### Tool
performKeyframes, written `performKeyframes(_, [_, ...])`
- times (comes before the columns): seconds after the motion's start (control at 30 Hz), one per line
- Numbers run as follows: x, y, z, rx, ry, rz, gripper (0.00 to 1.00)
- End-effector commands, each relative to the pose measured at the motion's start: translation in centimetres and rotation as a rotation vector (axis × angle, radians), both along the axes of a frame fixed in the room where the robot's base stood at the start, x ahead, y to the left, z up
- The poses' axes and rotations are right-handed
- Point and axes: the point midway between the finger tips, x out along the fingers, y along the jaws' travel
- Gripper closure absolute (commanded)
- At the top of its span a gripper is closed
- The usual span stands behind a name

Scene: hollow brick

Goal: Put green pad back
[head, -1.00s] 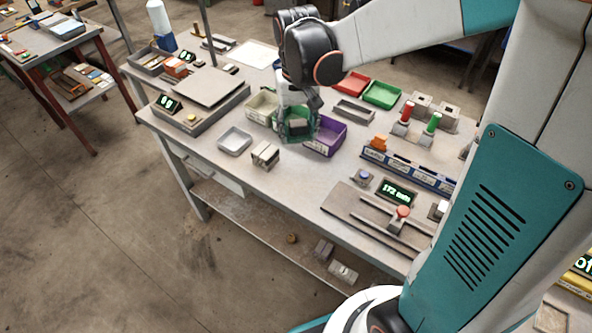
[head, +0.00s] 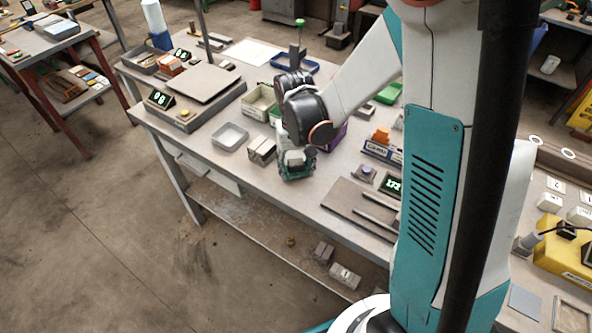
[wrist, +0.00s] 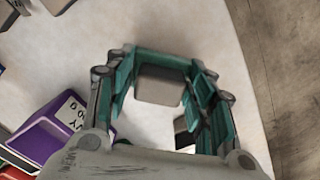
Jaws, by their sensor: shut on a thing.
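My gripper (head: 297,168) hangs low over the near part of the bench, just right of a small grey hollow block (head: 262,150). In the wrist view its teal fingers (wrist: 160,80) close around a plain grey block (wrist: 158,87). The fingers and wrist hide much of the block in the head view. I cannot make out a separate green pad. A green bin (head: 275,114) behind my gripper is mostly hidden by the arm.
A purple bin (wrist: 52,135) stands close beside my gripper. A shallow grey tray (head: 230,136) is to its left and a cream bin (head: 259,100) behind. A flat grey plate (head: 350,202) with rails lies to the right. The bench's front edge is near.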

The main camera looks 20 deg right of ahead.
Motion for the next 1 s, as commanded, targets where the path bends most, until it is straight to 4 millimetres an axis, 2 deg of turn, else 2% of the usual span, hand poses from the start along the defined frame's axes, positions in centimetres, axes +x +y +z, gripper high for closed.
performKeyframes(0.03, [0.03,0.00,-0.90,0.000,0.000,0.000,0.73])
performKeyframes(0.1, [0.02,0.00,-1.25,0.000,0.000,0.000,0.73])
performKeyframes(0.47, [0.00,0.00,-1.53,0.000,0.000,0.000,0.73])
performKeyframes(0.5, [0.00,0.00,-1.41,0.000,0.000,0.000,0.42])
performKeyframes(0.57, [0.00,0.00,-1.38,0.000,0.000,0.000,0.31])
performKeyframes(1.0, [0.00,0.00,-0.86,0.000,0.000,0.000,0.31])
